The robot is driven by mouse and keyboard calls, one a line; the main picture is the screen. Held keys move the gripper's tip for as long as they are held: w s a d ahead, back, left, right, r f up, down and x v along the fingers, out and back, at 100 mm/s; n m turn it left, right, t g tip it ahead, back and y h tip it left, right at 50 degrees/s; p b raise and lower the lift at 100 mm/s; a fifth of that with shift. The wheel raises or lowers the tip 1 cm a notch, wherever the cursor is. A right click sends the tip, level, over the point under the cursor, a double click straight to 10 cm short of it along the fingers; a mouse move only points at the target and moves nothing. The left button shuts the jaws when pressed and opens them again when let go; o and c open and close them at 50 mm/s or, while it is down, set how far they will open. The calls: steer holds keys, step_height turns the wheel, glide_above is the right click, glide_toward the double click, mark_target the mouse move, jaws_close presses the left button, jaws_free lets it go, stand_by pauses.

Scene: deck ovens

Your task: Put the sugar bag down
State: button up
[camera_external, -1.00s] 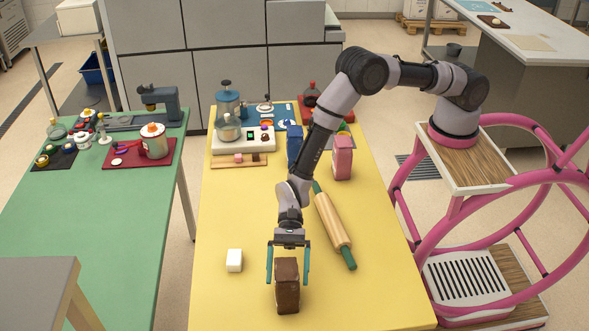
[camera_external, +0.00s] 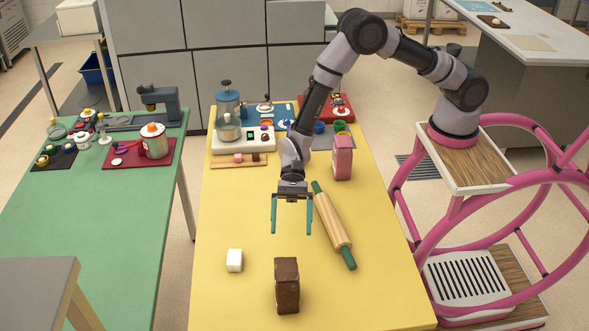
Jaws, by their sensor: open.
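A brown, upright block-shaped bag (camera_external: 287,287) stands on the yellow table near its front. It is probably the sugar bag, but I can read no label. My gripper (camera_external: 291,231) is open and empty, its two teal fingers spread and pointing down. It is above and behind the brown bag, apart from it. A pink bag (camera_external: 343,157) stands farther back on the same table, to the right of my arm.
A rolling pin (camera_external: 333,228) with green handles lies right of my gripper. A small white cube (camera_external: 234,260) sits left of the brown bag. A white appliance (camera_external: 243,138) and other items crowd the table's back. The front right of the yellow table (camera_external: 365,295) is clear.

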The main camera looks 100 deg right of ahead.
steer(key=s+d+r+n+h, duration=0.25)
steer(key=s+d+r, duration=0.2)
steer(key=r, duration=0.45)
steer(key=s+d+r+n+h, duration=0.1)
steer(key=s+d+r+n, duration=0.35)
steer(key=r, duration=0.35)
steer(key=s+d+r+n+h, duration=0.15)
steer(key=s+d+r, duration=0.3)
steer(key=r, duration=0.45)
steer(key=s+d+r+n+t+h, duration=0.2)
steer(key=s+d+r+n+h, duration=0.1)
steer(key=s+d, duration=0.5)
steer(key=s+d+r+n+t+h, duration=0.3)
steer(key=s+d+r, duration=0.2)
steer(key=s+d, duration=0.4)
steer(key=s, duration=0.4)
steer(key=shift+d+r+t+h, duration=0.15)
steer(key=shift+t+h, duration=0.15)
